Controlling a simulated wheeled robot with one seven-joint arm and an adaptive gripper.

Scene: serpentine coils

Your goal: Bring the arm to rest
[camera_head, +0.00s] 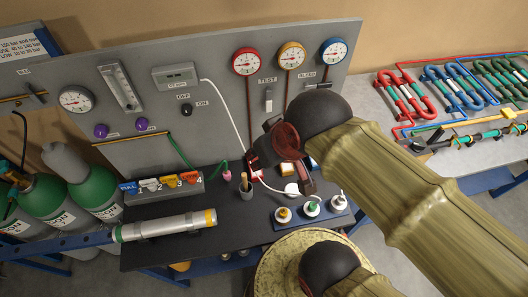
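My arm comes in from the lower right in a ribbed olive sleeve (420,185) and ends in a round black joint (319,112). Beyond a dark red disc lies my gripper (307,184), small and dark, seen from behind and above. It hangs over the right part of the black bench top (165,215), in front of the grey panel. Its fingers are mostly hidden, so I cannot tell whether they are open or hold anything. A second black joint and sleeve of mine show at the bottom.
The grey panel (205,115) carries gauges and valves. Small bottles stand in a blue tray (312,219) close to my gripper. A metal cylinder (165,226) lies at the bench front. Green gas cylinders (97,193) stand left. Coloured coils (405,98) lie on the right table.

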